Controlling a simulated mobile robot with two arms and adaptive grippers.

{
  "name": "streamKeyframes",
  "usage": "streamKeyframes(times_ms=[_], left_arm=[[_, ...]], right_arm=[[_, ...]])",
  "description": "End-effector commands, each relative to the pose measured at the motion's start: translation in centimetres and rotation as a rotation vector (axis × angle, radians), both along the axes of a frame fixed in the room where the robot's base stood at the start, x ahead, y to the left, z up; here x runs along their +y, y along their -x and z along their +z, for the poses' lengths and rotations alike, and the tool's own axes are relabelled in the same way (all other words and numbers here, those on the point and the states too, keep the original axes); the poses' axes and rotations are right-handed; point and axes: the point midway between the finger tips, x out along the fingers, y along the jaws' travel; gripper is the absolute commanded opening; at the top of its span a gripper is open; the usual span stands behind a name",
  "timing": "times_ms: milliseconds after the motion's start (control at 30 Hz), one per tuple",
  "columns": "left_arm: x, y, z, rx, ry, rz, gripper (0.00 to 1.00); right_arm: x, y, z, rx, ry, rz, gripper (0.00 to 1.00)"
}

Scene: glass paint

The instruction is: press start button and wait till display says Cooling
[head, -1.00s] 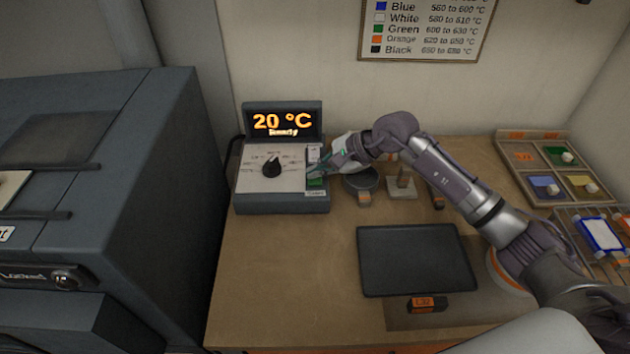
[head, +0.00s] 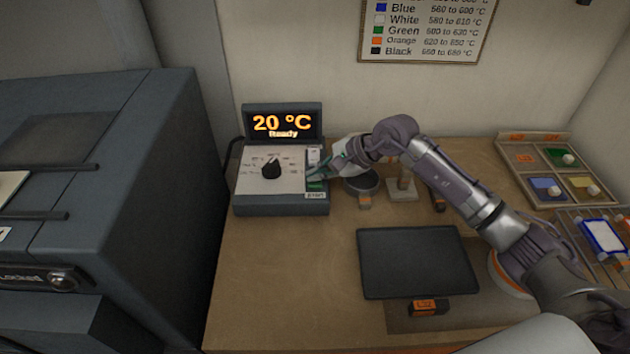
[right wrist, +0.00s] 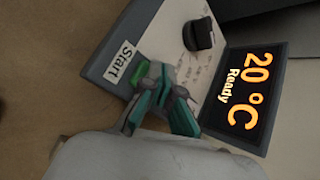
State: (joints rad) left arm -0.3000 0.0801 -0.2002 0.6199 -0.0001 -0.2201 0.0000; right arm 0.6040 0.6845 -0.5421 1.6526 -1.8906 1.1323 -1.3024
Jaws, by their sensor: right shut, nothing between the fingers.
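The control box (head: 256,208) stands at the back left of the table. Its display (head: 283,122) reads "20 °C" and "Ready", and the display also shows in the right wrist view (right wrist: 243,95). A black knob (head: 271,169) sits on its white dial face. The green start button (head: 315,185) is at the box's right front, by a "Start" label; the button shows in the right wrist view (right wrist: 126,68). My right gripper (head: 311,176) is shut and empty, with its tips over the panel beside the button. I cannot tell whether they touch it. My left gripper is out of view.
A large grey kiln-like machine (head: 110,190) marked "Locked" fills the left. A dark tray (head: 420,262) lies front centre. A small round pan (head: 360,184) is near my gripper. A sectioned colour tray (head: 520,178) is at the right; bare table lies left of the dark tray.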

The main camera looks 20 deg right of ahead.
Motion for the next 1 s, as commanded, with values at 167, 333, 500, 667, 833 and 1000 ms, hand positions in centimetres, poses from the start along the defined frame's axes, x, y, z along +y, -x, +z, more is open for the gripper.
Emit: streamKeyframes(times_ms=[167,333,500,667,833,1000], left_arm=[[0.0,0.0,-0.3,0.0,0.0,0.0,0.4],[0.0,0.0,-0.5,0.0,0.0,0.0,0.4],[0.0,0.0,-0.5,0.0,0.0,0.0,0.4],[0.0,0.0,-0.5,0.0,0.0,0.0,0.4],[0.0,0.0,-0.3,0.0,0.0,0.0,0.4],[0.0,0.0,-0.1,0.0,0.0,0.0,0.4]], right_arm=[[0.0,0.0,-0.3,0.001,0.0,0.001,0.0],[0.0,0.0,-0.4,0.001,0.001,0.0,0.0],[0.0,0.0,-0.4,0.002,0.001,0.0,0.0],[0.0,0.0,-0.4,0.002,0.001,0.0,0.0],[0.0,0.0,0.1,0.002,0.001,0.001,0.0],[0.0,0.0,1.0,0.002,0.001,0.0,0.0]])
